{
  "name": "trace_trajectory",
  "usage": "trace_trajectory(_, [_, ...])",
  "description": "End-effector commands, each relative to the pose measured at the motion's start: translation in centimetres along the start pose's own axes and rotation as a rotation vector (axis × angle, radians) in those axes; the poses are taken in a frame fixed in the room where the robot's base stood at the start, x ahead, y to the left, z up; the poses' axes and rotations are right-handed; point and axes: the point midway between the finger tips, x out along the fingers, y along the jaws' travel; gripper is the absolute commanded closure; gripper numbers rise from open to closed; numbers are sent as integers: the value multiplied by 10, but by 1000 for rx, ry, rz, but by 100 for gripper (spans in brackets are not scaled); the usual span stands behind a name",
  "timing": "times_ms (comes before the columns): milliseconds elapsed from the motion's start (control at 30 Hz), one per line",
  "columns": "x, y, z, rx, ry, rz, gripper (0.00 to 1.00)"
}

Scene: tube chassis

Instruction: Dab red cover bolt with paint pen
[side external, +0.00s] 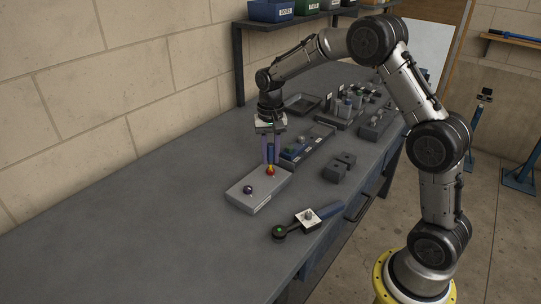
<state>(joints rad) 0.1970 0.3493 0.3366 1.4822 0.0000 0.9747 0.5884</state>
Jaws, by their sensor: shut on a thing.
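A light grey cover plate (262,197) lies on the bench below my gripper. A red bolt (270,172) with a small yellow spot at its top stands near the plate's far right corner. A dark blue bolt (248,189) stands nearer the plate's left side. My gripper (270,160) points straight down over the red bolt. It is shut on a dark blue upright pen (271,152), whose lower end is at or just above the red bolt. I cannot tell whether they touch.
A dark tray (302,147) with small parts lies just right of my gripper. A dark tool with a green spot (279,231) lies near the front edge. The bench's left part is clear.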

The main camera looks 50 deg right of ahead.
Motion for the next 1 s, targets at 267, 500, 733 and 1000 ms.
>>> trace_trajectory(267, [-21,0,0,0,3,-2,100])
trace_trajectory(500, [-39,0,0,0,3,-2,100])
trace_trajectory(733, [-54,0,0,0,2,-1,100])
trace_trajectory(1000, [-57,0,0,0,1,-1,100])
